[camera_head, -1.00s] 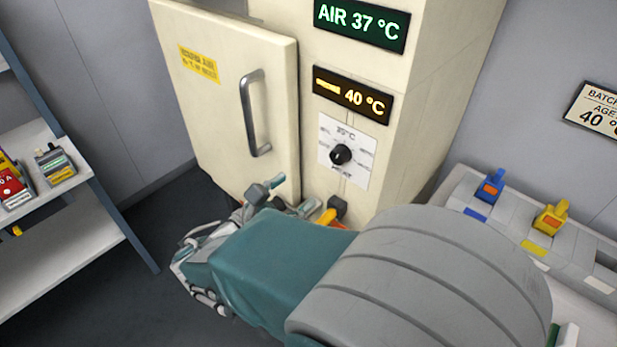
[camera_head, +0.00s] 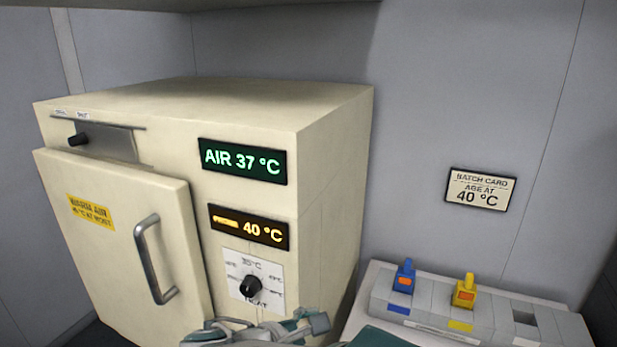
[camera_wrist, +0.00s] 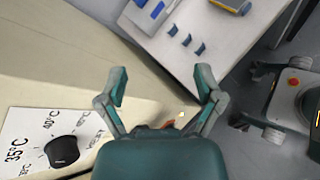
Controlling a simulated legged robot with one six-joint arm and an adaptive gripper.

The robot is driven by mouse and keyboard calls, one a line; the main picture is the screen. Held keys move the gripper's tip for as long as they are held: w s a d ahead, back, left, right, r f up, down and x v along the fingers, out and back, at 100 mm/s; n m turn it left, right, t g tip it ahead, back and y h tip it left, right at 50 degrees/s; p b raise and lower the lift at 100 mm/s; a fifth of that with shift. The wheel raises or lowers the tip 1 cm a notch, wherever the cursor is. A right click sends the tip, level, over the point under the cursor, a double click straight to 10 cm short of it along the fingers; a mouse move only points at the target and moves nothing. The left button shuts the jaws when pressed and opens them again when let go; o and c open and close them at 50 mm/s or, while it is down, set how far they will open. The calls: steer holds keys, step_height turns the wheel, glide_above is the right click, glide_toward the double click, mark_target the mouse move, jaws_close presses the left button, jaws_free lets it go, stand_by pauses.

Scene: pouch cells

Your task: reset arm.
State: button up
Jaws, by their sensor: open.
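My gripper (camera_wrist: 163,90) is open and empty in the wrist view, its two teal-grey fingers spread apart in front of the oven's side. Part of my arm's end also shows at the bottom edge of the head view, below the dial and partly cut off. The cream oven (camera_head: 335,150) stands at the left of the head view. Its black dial (camera_head: 250,285) is also at the left of the wrist view (camera_wrist: 62,151), left of my gripper and apart from it. The pointer's exact setting is hard to read.
The oven door (camera_head: 110,240) has a bar handle (camera_head: 155,260). Displays read AIR 37 °C (camera_head: 242,162) and 40 °C (camera_head: 250,228). A grey rack (camera_head: 480,315) holds a blue piece (camera_head: 403,277) and a yellow piece (camera_head: 465,291). A batch card (camera_head: 480,190) hangs on the wall.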

steer(key=s+d+m+g+y, duration=0.1)
steer(key=s+d+m+y, duration=0.3)
steer(key=d+m, duration=0.3)
steer(key=s+d+r+m+g+y, duration=0.1)
steer(key=s+d+m+y, duration=0.4)
steer(key=m, duration=0.8)
steer(key=shift+s+d+r+g+y, duration=0.2)
steer(key=shift+s+d+g+y, duration=0.1)
steer(key=shift+s+d, duration=0.8)
steer(key=shift+w+d, duration=0.1)
steer(key=shift+w, duration=0.1)
stand_by(4.7)
